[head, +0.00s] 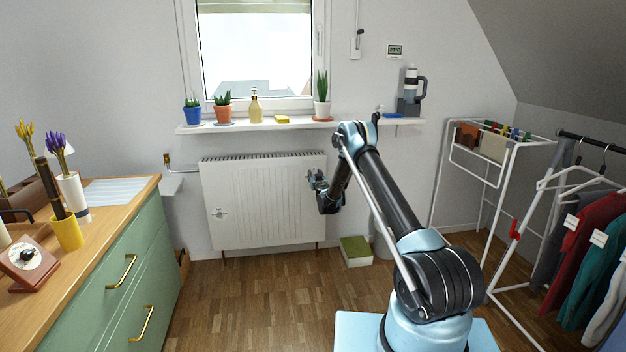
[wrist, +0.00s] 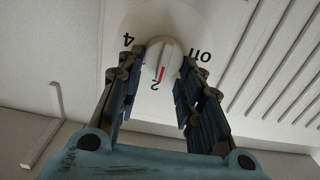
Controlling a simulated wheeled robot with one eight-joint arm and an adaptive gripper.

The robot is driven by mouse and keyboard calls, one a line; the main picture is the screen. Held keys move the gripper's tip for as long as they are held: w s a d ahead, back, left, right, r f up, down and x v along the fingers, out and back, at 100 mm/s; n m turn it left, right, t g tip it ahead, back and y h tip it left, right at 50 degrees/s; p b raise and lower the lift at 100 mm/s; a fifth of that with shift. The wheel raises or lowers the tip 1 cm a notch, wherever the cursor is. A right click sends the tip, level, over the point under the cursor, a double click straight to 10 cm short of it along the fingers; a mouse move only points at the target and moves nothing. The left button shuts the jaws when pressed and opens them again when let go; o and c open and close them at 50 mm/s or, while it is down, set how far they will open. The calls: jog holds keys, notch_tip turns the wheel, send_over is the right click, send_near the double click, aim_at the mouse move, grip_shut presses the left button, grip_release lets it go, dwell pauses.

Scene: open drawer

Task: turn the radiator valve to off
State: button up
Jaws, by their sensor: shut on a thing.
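In the wrist view, the radiator valve is a round white dial plate (wrist: 207,22) with a pale knob (wrist: 169,55) at its middle. A red mark on the knob points at the upside-down 2. A 4 stands to the left and a label that looks like "off" to the right. My gripper (wrist: 160,66) has its two dark fingers at either side of the knob, shut on it. In the head view, my gripper (head: 314,179) is at the right part of the white radiator (head: 255,205), and the dial is hidden or too small to make out.
A windowsill (head: 350,123) with several plants runs above the radiator. A green-topped box (head: 356,250) stands on the floor below my arm. A green cabinet (head: 110,275) is at left, a drying rack (head: 480,170) at right. Wooden floor in front of the radiator is clear.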

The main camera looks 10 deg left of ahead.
jog(key=shift+s+a+n, duration=0.15)
jog(key=shift+a+n, duration=0.05)
jog(key=shift+n, duration=0.3)
jog(key=n, duration=0.4)
jog(key=a+n, duration=0.1)
jog(key=n, duration=0.3)
jog(key=f+n, duration=0.1)
jog(key=n, duration=0.4)
jog(key=shift+s+a+f, duration=0.1)
jog(key=shift+s+a, duration=0.15)
jog(key=shift+a, duration=0.15)
jog(key=n, duration=0.2)
jog(key=shift+f+n, duration=0.2)
jog(key=shift+n, duration=0.1)
jog(key=shift+d+f+n, duration=0.1)
jog(key=shift+f+n, duration=0.05)
jog(key=shift+n, duration=0.65)
jog(key=shift+f+n, duration=0.15)
jog(key=shift+n, duration=0.65)
